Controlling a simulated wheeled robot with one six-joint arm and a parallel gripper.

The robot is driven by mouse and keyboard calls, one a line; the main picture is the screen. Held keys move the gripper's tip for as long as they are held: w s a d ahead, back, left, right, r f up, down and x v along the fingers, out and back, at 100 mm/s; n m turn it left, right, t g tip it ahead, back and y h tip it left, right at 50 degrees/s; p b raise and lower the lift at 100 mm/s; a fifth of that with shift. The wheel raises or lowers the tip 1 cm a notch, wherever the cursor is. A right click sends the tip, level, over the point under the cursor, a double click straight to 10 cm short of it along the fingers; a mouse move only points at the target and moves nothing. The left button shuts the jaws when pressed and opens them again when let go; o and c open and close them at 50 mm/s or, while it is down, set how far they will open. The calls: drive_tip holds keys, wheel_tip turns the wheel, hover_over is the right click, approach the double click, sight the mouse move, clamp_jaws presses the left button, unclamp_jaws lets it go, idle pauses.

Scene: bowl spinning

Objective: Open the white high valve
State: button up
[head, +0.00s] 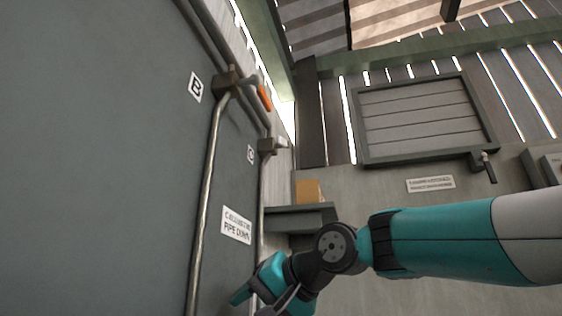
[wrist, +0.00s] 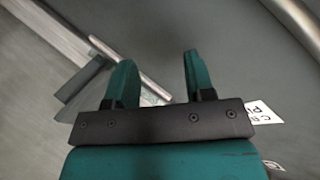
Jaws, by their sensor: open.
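A small white valve handle (head: 281,141) sits on a brownish valve body (head: 266,147) beside the sign marked C, high on the grey wall in the head view. I cannot make out how far it is turned. A second valve with an orange handle (head: 264,97) is above it, by the sign marked B. My gripper (wrist: 158,62) is open, with nothing between its two teal fingers. In the head view it is at the bottom, well below the white handle and near the pipes. I cannot identify the white handle in the wrist view.
A pale metal pipe (head: 207,190) runs along the grey wall, past a printed label (head: 237,224). A dark shelf (head: 298,218) carries a cardboard box (head: 308,190) near my arm. A shuttered panel (head: 422,117) is on the far wall. In the wrist view, a thin bar (wrist: 128,64) passes behind the left finger.

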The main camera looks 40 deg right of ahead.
drive_tip(key=d+r+m+t+h, duration=0.25)
drive_tip(key=d+r, duration=0.35)
drive_tip(key=r, duration=0.6)
drive_tip(key=m+t+h+p, duration=0.3)
drive_tip(key=m+t, duration=0.4)
approach(283, 140)
drive_tip(key=shift+n+g, duration=0.25)
drive_tip(key=p+x, duration=0.6)
drive_tip(key=p, duration=0.1)
drive_tip(key=p+x, duration=0.3)
drive_tip(key=x, duration=0.1)
drive_tip(key=shift+s+d+r+p, duration=0.15)
drive_tip(key=shift+r+p, duration=0.15)
drive_tip(key=shift+p, duration=0.1)
drive_tip(key=shift+w, duration=0.6)
clamp_jaws()
